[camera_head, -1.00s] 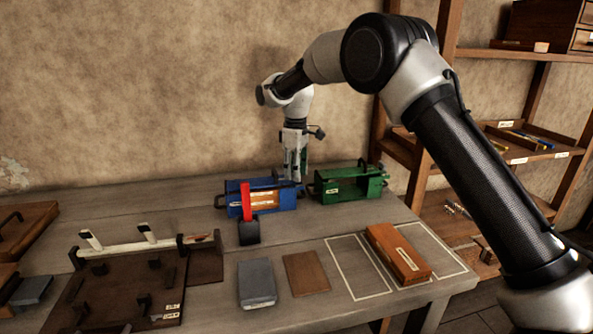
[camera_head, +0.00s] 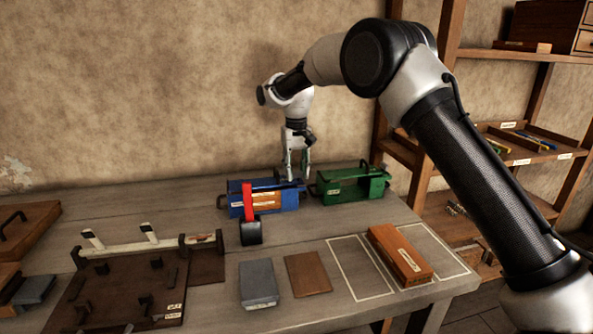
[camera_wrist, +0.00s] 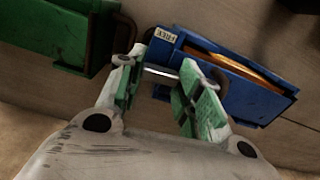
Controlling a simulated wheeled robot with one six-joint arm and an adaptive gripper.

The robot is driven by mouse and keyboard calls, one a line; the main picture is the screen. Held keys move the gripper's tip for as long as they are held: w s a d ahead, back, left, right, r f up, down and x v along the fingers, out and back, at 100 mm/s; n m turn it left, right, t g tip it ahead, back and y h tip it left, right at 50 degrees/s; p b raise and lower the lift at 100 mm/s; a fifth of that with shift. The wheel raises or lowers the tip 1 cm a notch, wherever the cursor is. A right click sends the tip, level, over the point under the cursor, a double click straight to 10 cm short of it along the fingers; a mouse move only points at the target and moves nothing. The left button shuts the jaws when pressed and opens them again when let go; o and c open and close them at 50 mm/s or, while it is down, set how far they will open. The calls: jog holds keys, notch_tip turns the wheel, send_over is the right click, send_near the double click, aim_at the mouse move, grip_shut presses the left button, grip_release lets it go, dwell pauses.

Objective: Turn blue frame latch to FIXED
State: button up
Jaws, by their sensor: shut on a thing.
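The blue frame (camera_head: 290,199) lies at the back of the table, with an orange-brown block held in it. It also shows at the upper right in the wrist view (camera_wrist: 235,88), where a label (camera_wrist: 165,35) on its end reads FREE. My gripper (camera_head: 297,172) points down at the right end of the blue frame. In the wrist view its green-padded fingers (camera_wrist: 162,92) stand apart on either side of a thin metallic latch bar (camera_wrist: 161,72). They are shut on it at the frame's end. The latch's exact contact is partly hidden by the fingers.
A green frame (camera_head: 350,186) stands close to the right of my gripper. A red strap (camera_head: 248,202) and black block (camera_head: 251,232) stand before the blue frame. An orange box (camera_head: 398,254), grey block (camera_head: 258,282) and brown fixture (camera_head: 120,290) lie in front.

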aim_at(296, 172)
jog(key=shift+w+m, duration=0.1)
jog(key=shift+m, duration=0.5)
jog(key=o, duration=1)
notch_tip(296, 172, up, 12)
